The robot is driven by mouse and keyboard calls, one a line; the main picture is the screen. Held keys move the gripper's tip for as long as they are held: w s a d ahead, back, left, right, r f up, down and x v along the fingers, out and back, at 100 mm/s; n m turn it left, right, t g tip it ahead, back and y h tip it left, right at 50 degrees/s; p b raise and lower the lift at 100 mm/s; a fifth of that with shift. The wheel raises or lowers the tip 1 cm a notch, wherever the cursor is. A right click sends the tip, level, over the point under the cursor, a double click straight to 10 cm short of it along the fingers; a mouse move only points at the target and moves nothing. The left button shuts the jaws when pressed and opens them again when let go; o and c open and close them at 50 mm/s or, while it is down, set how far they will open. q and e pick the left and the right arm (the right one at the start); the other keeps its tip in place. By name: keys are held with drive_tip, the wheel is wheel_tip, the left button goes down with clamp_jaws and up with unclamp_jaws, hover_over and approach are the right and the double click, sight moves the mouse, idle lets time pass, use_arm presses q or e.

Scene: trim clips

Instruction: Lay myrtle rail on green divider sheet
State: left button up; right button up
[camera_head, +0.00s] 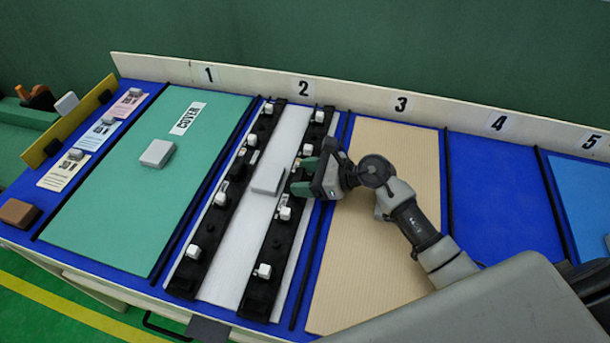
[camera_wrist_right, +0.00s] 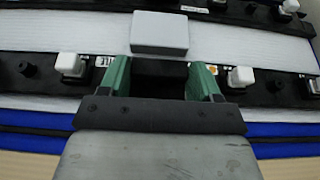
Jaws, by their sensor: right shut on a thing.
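The green sheet (camera_head: 130,220) lies flat in bay 1, with a COVER label and a grey block (camera_head: 157,153) on it. Two long black rails with white clips lie on the white sheet (camera_head: 231,270) in bay 2: a left rail (camera_head: 221,200) and a right rail (camera_head: 277,237). I cannot read which is the myrtle rail. My right gripper (camera_head: 305,176) is at the middle of the right rail. In the right wrist view its green fingers (camera_wrist_right: 160,75) are shut on this rail (camera_wrist_right: 275,92), which appears still on the sheet. My left gripper is not in view.
A grey block (camera_head: 268,180) sits between the rails. Bay 3 holds a tan ribbed sheet (camera_head: 376,240), and bay 4 is bare blue. Black dividers separate the bays. Cards (camera_head: 96,135) and a brown block (camera_head: 19,213) lie at the left. A cream board (camera_head: 350,92) stands behind.

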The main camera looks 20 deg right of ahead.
drive_tip(key=shift+f, duration=0.15)
drive_tip(key=o, duration=1.1)
drive_tip(key=shift+d+r, duration=0.15)
drive_tip(key=shift+r, duration=0.1)
drive_tip(key=b+v, duration=0.1)
drive_tip(key=v, duration=0.9)
drive_tip(key=shift+s+d, duration=0.25)
drive_tip(key=shift+s, duration=0.05)
drive_tip(key=shift+s+d+r+b, duration=0.3)
drive_tip(key=shift+d, duration=0.1)
